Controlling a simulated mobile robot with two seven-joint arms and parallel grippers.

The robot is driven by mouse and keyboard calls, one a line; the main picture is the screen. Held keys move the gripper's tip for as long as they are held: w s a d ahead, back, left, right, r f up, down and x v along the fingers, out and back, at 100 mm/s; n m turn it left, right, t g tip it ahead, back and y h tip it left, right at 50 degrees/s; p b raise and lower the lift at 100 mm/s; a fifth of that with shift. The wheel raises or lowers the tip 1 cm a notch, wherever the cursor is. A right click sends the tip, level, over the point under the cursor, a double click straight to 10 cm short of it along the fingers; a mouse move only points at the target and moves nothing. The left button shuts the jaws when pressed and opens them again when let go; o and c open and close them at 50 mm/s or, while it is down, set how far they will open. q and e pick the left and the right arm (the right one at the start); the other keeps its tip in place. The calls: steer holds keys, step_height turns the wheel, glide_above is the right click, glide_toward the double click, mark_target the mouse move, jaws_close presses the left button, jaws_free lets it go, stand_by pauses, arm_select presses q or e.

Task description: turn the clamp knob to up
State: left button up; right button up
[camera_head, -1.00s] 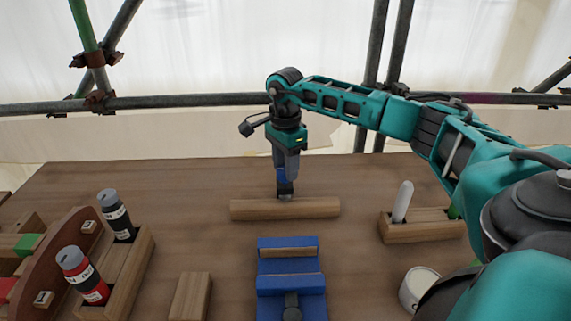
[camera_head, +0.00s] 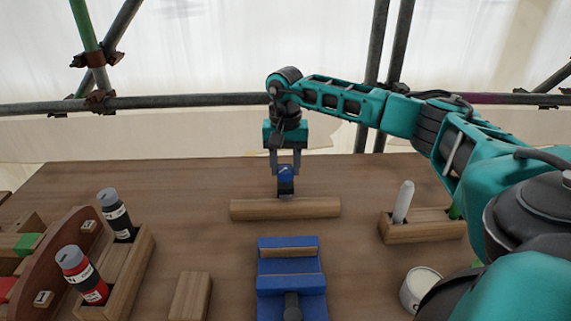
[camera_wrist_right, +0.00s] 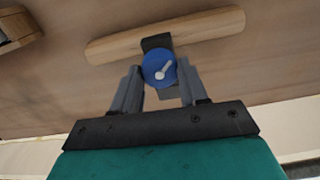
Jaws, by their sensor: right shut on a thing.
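The clamp knob (camera_head: 286,172) is a blue disc with a white pointer, on a dark bracket against a long wooden bar (camera_head: 320,208). In the right wrist view the knob (camera_wrist_right: 153,64) faces the camera, and its pointer slants from lower left to upper right. My right gripper (camera_head: 286,177) comes down from above and is shut on the knob, one grey finger on each side. The fingers also show in the right wrist view (camera_wrist_right: 160,72). Exact finger contact is hard to see. My left gripper is not in view.
A blue fixture (camera_head: 290,283) stands in front of the bar. A wooden holder with bottles (camera_head: 147,247) is at left, beside a loose block (camera_head: 190,297). Another wooden holder (camera_head: 437,228) with a white marker and a white cup (camera_head: 417,285) are at right.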

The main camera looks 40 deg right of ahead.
mark_target(285, 169)
steer(key=n, duration=0.4)
steer(key=shift+n, duration=0.3)
steer(key=n, duration=0.4)
steer(key=shift+a+n, duration=0.1)
steer(key=shift+n, duration=0.3)
steer(key=o, duration=1.1)
steer(key=shift+c, duration=0.2)
step_height(285, 169, up, 13)
steer(key=shift+f, duration=0.1)
